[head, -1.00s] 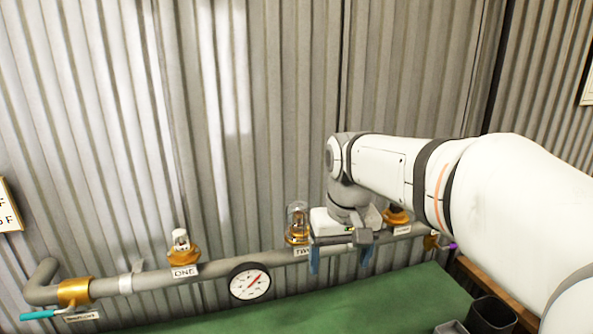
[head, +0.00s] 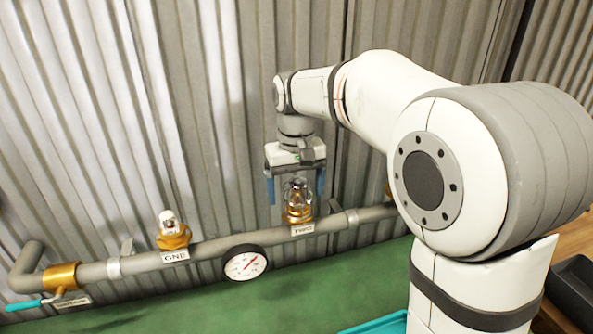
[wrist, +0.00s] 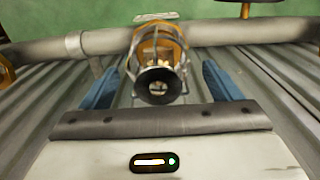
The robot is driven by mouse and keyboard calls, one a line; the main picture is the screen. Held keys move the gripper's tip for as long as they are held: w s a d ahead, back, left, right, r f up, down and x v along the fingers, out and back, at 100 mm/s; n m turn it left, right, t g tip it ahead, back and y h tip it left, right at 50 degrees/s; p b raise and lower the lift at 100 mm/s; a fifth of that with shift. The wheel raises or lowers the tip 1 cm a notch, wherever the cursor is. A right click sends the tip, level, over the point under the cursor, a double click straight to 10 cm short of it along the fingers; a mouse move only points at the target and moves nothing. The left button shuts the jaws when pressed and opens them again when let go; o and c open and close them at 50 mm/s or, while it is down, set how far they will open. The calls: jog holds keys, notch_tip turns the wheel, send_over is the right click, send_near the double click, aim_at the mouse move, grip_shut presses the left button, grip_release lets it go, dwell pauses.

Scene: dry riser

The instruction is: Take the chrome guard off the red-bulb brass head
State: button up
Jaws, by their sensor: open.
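The chrome guard (head: 298,190) is a wire cage around the brass head (head: 298,215) above the label TWO on the grey pipe. The bulb's colour inside cannot be made out. In the wrist view the guard (wrist: 157,68) shows end-on with a dark round cap, and the brass head (wrist: 165,35) is behind it. My gripper (head: 296,196) is open and points down over this head, one blue finger on each side. In the wrist view my gripper (wrist: 160,84) has gaps between both fingers and the guard.
Another brass head (head: 173,238), with a pale top and no cage visible, stands over the label ONE. A pressure gauge (head: 244,263) hangs at the pipe between them. A teal-handled valve (head: 30,304) is at the left. The corrugated wall (head: 90,140) is close behind.

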jog(key=shift+f, duration=1.05)
jog(key=c, duration=1.1)
jog(key=shift+r, duration=0.25)
jog(key=shift+r+p, duration=0.55)
jog(key=shift+p, duration=0.1)
jog(key=shift+r, duration=0.2)
jog(key=shift+r+p, duration=2.8)
jog(key=shift+r, duration=0.5)
